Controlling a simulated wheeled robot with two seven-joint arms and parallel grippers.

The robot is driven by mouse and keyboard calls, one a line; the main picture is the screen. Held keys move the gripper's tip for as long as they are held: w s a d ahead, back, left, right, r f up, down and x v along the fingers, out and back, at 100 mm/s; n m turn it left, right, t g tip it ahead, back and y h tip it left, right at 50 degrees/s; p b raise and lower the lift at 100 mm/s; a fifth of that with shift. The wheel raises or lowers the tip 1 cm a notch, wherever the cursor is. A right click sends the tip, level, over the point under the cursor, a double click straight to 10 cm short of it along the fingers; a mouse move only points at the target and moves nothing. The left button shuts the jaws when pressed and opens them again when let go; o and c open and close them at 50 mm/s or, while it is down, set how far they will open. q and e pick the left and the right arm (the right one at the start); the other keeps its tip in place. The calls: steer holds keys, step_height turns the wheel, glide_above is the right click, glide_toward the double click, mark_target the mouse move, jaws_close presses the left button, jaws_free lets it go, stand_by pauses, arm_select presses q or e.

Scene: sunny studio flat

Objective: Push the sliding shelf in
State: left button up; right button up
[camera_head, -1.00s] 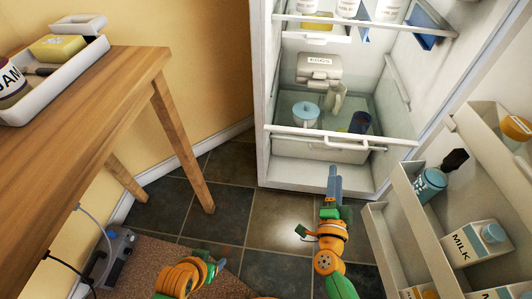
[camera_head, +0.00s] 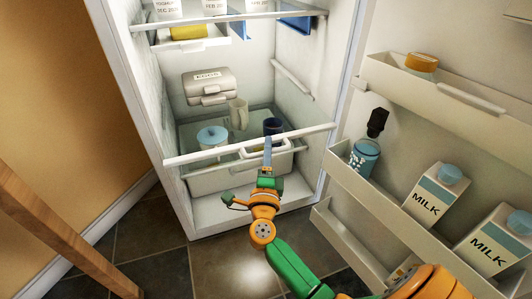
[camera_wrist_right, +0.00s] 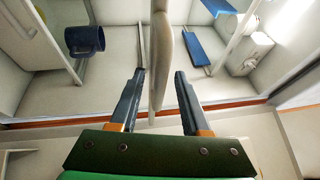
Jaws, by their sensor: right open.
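The sliding shelf (camera_head: 200,155) is a clear panel with a white front rail and a handle (camera_head: 291,150). Its rail spans the fridge's front opening in the head view and looks to stand forward of the back contents. My right gripper (camera_head: 267,143) is at the handle. In the right wrist view the right gripper (camera_wrist_right: 158,78) is open, and a pale upright bar (camera_wrist_right: 161,35) lies between its two fingers. I cannot tell whether the fingers touch it. My left gripper is not in view.
The shelf carries a blue-lidded pot (camera_head: 212,136), a beige mug (camera_head: 238,114) and a dark blue mug (camera_head: 273,126). An egg box (camera_head: 207,86) is behind. The open fridge door (camera_head: 370,215) holds milk cartons at right. A wooden table leg (camera_head: 55,235) stands at left.

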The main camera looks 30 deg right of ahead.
jaws_close()
steer(key=shift+w, duration=0.1)
stand_by(1.2)
